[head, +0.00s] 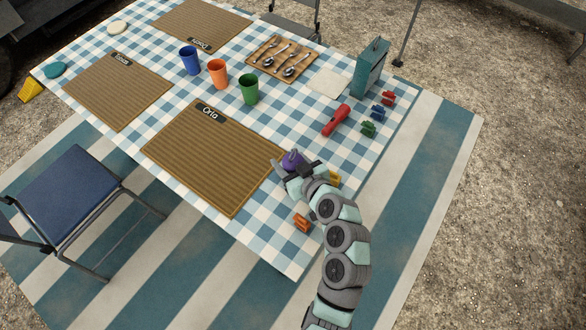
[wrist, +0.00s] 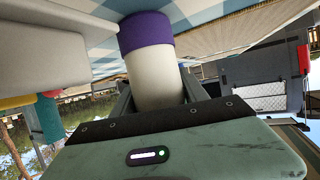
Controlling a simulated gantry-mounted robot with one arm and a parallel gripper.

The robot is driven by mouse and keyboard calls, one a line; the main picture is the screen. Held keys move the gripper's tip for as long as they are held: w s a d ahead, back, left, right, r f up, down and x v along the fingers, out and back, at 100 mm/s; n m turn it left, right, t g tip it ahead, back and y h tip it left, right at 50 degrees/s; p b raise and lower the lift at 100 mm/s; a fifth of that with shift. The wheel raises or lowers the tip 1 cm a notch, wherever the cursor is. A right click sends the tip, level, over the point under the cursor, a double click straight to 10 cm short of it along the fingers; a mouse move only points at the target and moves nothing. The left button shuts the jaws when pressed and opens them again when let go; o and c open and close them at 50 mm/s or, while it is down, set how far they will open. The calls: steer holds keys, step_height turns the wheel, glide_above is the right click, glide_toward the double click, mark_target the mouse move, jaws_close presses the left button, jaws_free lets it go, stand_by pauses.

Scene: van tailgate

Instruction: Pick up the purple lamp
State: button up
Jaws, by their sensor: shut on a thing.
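The purple lamp (head: 291,159) is at the right edge of the placemat marked Orla, mostly hidden by my gripper (head: 293,169) in the head view. In the wrist view the lamp (wrist: 145,32) shows a purple end and a pale white cylindrical body. My gripper's fingers lie on both sides of the white body, and the gripper is shut on it. The purple end is close to the checked tablecloth; I cannot tell whether it touches.
A yellow clip (head: 334,178) and an orange clip (head: 302,223) lie near my arm. A red torch (head: 336,120), a green clip (head: 368,129) and a teal box (head: 370,68) are further back. Blue, orange and green cups (head: 249,89) stand beyond the Orla placemat (head: 205,160).

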jaws_close()
step_height(320, 180, up, 20)
steer(key=p, duration=0.4)
